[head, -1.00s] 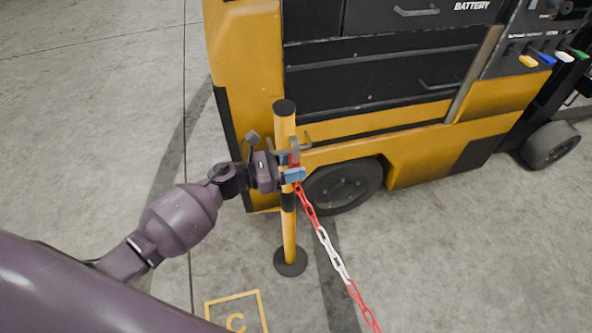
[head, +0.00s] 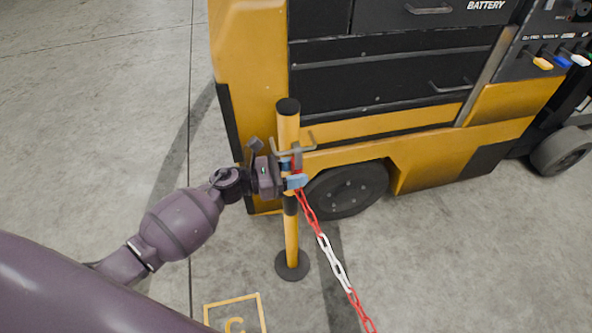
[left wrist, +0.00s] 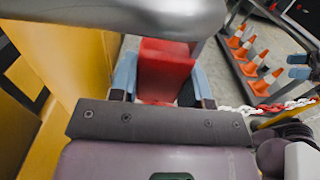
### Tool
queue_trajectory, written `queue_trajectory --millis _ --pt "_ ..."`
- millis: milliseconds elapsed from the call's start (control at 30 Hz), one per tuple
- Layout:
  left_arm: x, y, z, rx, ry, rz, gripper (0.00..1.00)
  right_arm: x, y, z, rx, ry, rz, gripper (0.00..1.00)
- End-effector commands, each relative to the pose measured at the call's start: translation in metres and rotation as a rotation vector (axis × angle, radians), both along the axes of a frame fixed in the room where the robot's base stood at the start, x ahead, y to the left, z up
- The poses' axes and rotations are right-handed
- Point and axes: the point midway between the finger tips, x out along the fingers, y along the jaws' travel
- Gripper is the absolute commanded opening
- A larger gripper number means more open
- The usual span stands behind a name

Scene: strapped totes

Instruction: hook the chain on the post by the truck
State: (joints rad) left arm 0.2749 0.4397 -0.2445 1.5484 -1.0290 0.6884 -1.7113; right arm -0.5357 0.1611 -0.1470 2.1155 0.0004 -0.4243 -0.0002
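The yellow post (head: 290,235) with black cap and base stands upright beside the yellow truck (head: 248,60). A grey hook (head: 308,147) sticks out near its top. My left gripper (head: 295,178) is at the post just below the hook. In the left wrist view its blue fingers are shut on the red chain end (left wrist: 165,70). The red and white chain (head: 331,260) hangs from it to the lower right. A grey bar, apparently the hook, crosses close above the red end in the left wrist view. Whether they touch is hidden. Blue pieces at that view's right edge may be my right gripper (left wrist: 299,73).
The truck's side and wheel (head: 347,187) are close behind the post. A yellow floor square marked C (head: 234,296) lies in front. Orange cones (left wrist: 252,65) stand on a rack to the right in the left wrist view. The floor at the left is clear.

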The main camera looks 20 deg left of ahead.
Motion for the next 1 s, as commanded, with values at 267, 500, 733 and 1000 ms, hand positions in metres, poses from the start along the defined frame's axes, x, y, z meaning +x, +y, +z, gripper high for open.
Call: queue_trajectory --millis 267,500,733,1000 --pt "0.0 0.0 0.0 0.0 0.0 0.0 0.73 0.0 0.001 0.0 0.003 0.0 -0.004 0.69" --pt "0.0 0.002 0.0 0.001 0.001 0.002 0.73 -0.002 0.002 -0.002 0.009 0.005 -0.01 0.69" --pt "-0.015 0.023 -0.001 0.002 0.003 0.003 0.73 -0.006 0.002 -0.006 0.01 0.016 -0.013 0.69" --pt "-0.043 0.063 -0.002 0.002 0.002 0.001 0.73 -0.007 0.002 -0.008 0.01 0.019 -0.011 0.69"
